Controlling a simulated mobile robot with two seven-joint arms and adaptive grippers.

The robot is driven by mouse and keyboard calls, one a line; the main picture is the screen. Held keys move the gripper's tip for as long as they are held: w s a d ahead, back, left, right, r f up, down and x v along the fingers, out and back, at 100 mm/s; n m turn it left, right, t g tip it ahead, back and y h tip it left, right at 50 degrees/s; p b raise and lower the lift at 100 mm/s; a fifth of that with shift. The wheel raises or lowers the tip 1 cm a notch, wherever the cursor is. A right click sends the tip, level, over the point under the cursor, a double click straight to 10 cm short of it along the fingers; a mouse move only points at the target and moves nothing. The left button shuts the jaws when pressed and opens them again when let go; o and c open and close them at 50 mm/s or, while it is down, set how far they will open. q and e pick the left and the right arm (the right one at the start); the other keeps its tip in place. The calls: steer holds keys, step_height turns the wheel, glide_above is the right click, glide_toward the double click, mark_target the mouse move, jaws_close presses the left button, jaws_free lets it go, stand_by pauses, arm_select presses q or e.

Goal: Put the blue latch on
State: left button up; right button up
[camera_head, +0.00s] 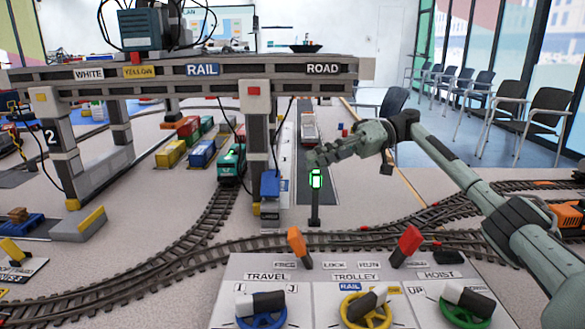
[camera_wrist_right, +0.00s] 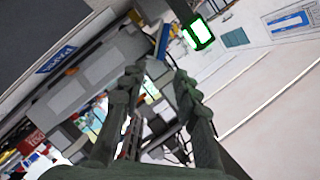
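A blue latch-like piece (camera_head: 270,184) sits low on the front right leg (camera_head: 257,130) of the gantry crane, left of a green-lit signal post (camera_head: 315,181). I cannot tell its exact position. What looks like the same blue piece (camera_wrist_right: 162,42) shows in the right wrist view beside the green light (camera_wrist_right: 201,34). My right gripper (camera_head: 318,156) is above and right of the blue piece, near the top of the signal, apparently touching nothing. In the right wrist view its fingers (camera_wrist_right: 156,82) stand apart with nothing between them. My left gripper is out of view.
A control panel (camera_head: 330,268) in front carries an orange lever (camera_head: 298,247), a red lever (camera_head: 407,244) and several handwheels. The crane beam (camera_head: 190,78) spans the left and middle. A green train (camera_head: 232,162) stands on track under it. Chairs stand behind right.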

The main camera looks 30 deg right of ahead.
mark_target(271, 183)
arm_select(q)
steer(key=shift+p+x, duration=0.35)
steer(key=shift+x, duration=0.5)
arm_select(e)
steer(key=x, duration=0.8)
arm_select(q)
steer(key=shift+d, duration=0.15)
arm_select(e)
steer(key=shift+s, duration=0.1)
steer(key=shift+c, duration=0.5)
steer(key=shift+r, duration=0.1)
jaws_close()
